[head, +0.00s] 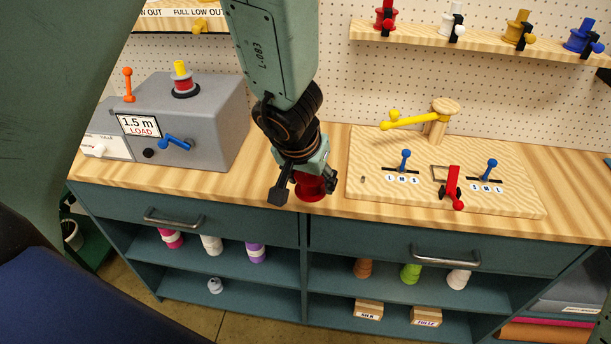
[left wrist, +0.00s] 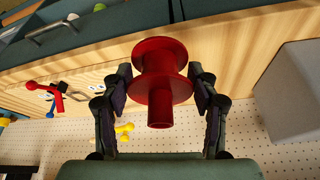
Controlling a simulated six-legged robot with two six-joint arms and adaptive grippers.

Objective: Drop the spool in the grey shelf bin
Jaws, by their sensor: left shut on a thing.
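My left gripper (head: 296,186) hangs over the front part of the wooden counter, between the grey machine and the wooden board. It is shut on a red spool (head: 313,187), partly hidden by the gripper. In the left wrist view the fingers (left wrist: 160,92) hold the red spool (left wrist: 160,88) from both sides, with its narrow stem towards the camera. A grey box-like thing with a white label (head: 574,299) shows in the cabinet at the lower right; I cannot tell for certain that it is the grey shelf bin. My right gripper is not in view.
The wooden counter (head: 330,140) has a grey machine (head: 215,120) on the left and a lever board (head: 400,195) on the right. Below are drawers and open shelves (head: 265,298) with several coloured spools. A wall ledge (head: 470,45) holds several more spools.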

